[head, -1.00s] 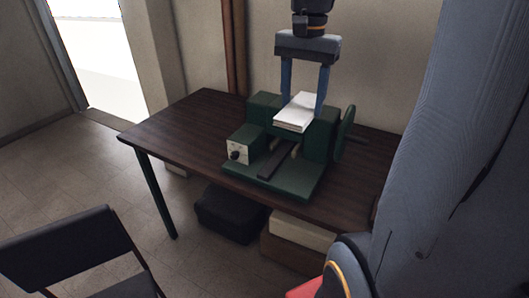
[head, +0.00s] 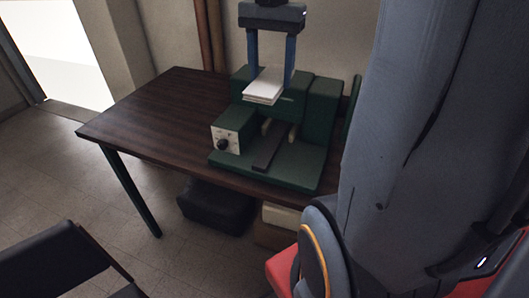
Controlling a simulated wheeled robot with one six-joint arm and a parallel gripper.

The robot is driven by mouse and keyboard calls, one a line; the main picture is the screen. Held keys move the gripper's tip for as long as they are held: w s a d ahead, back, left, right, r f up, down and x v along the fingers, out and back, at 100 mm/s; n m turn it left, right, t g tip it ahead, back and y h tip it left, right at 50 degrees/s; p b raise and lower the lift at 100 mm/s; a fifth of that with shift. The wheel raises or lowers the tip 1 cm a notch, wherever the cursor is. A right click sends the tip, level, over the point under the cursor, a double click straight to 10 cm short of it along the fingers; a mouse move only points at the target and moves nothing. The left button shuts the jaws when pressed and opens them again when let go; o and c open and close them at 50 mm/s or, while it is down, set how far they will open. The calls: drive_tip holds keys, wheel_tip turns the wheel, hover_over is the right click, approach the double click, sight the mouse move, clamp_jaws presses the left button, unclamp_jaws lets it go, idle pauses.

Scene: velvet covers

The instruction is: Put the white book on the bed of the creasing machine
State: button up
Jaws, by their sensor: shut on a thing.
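The white book (head: 264,86) is held by my gripper (head: 272,72), whose two blue fingers point down on either side of it. The book is roughly level and shows in front of the upper part of the green creasing machine (head: 321,106). It appears above the machine's bed (head: 295,166), apart from it. A dark bar (head: 268,153) runs along the bed, and a pale control box with a dark knob (head: 225,139) is at the machine's left. The exact gap between book and machine is hard to tell.
The machine stands on a dark wooden table (head: 160,108), whose left part is bare. A black chair (head: 55,262) stands at the lower left. A dark box (head: 215,206) and a pale-lidded box (head: 280,217) sit under the table.

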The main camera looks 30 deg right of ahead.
sight(268, 77)
drive_tip(key=f+b, duration=0.1)
drive_tip(key=f, duration=0.1)
drive_tip(key=w+f+b, duration=0.1)
drive_tip(key=b, duration=0.1)
drive_tip(key=shift+w+f, duration=0.15)
drive_tip(key=shift+f, duration=0.25)
wheel_tip(268, 77, down, 18)
drive_tip(key=p, duration=0.2)
drive_tip(key=shift+p, duration=0.35)
drive_tip(key=shift+f, duration=0.15)
drive_tip(key=o, duration=1)
drive_tip(key=shift+c, duration=0.2)
drive_tip(key=shift+o, duration=0.9)
wheel_tip(268, 77, up, 12)
drive_tip(key=b, duration=0.2)
